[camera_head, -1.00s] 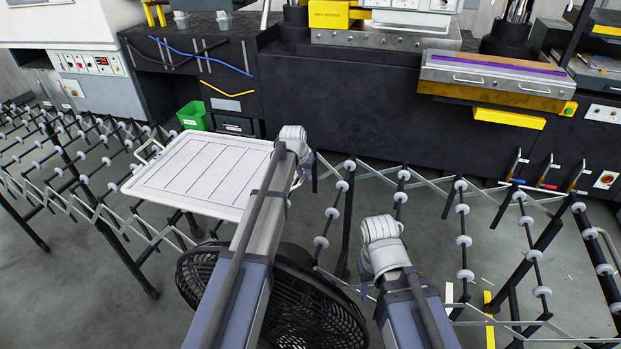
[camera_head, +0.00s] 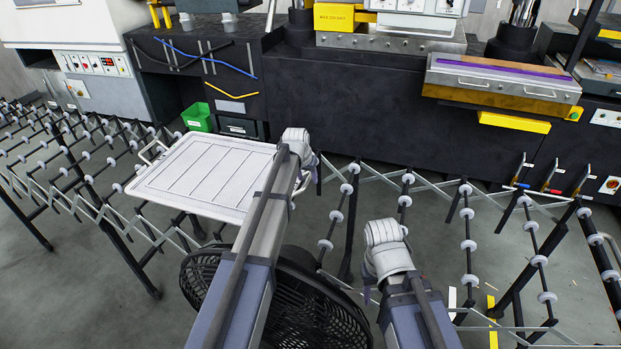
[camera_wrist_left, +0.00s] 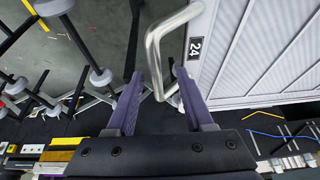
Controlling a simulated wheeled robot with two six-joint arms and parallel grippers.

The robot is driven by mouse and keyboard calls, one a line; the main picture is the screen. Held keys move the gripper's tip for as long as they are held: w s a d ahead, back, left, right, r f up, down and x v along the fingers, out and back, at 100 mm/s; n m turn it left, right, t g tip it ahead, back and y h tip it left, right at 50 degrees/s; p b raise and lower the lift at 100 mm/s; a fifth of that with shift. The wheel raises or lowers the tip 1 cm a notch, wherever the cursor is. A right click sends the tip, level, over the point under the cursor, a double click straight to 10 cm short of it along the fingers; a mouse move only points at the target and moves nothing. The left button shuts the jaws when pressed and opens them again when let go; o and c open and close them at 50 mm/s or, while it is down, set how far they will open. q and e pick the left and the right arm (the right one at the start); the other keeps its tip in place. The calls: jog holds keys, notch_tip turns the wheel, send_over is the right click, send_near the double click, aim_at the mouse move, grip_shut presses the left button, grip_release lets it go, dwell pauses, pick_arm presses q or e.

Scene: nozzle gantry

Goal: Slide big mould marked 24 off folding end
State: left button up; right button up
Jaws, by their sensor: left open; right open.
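The big mould (camera_head: 204,178) is a flat, pale, ribbed panel with a bar handle (camera_head: 150,152) at its left end, lying level at the near end of the left roller track. The left wrist view shows its frame, a black label reading 24 (camera_wrist_left: 196,47) and the near handle (camera_wrist_left: 155,45). My left gripper (camera_head: 312,166) is at the mould's right end. Its purple fingers (camera_wrist_left: 163,72) are open, with the handle's bar between them; I cannot tell whether they touch it. My right gripper (camera_head: 368,292) is open, low and apart from the mould, mostly hidden by its wrist.
Folding roller track (camera_head: 468,245) with white wheels stands right of the mould. More roller track (camera_head: 60,165) runs left. A black fan (camera_head: 300,305) sits below my left arm. Black machines (camera_head: 390,110) line the back, with a green bin (camera_head: 197,117) before them.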

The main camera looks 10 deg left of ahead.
pick_arm(q)
jog(key=shift+s+a+p, duration=0.25)
jog(key=shift+a+p, duration=0.25)
jog(key=shift+a, duration=0.25)
jog(key=p+v, duration=0.8)
jog(key=shift+s+d, duration=0.15)
jog(key=shift+s, duration=0.2)
pick_arm(e)
notch_tip(320, 180, up, 8)
jog(key=a, duration=0.2)
jog(key=shift+a+r, duration=0.15)
jog(key=shift+a, duration=0.05)
pick_arm(q)
jog(key=shift+d+f, duration=0.1)
